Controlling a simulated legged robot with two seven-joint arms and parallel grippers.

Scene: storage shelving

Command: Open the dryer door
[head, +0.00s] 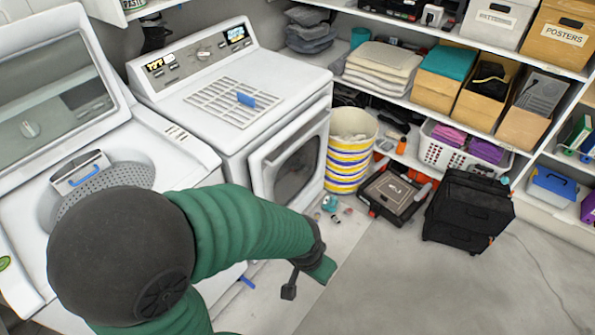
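The white dryer (222,78) stands left of centre, with a vented top and a control panel at its back. Its door (262,172), a white frame around a dark window, is on the front facing right. The door's frame stands out a little from the front; I cannot tell whether it is fully shut or slightly ajar. My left gripper (291,289) is below the door, over the floor. One dark finger shows clearly; its opening is unclear. My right gripper is out of view.
A washer (165,150) with a raised lid stands left of the dryer. A striped basket (349,165) is close to the dryer's right side. A toolbox (394,193) and black cases (470,208) lie farther right. The front right floor (440,290) is clear.

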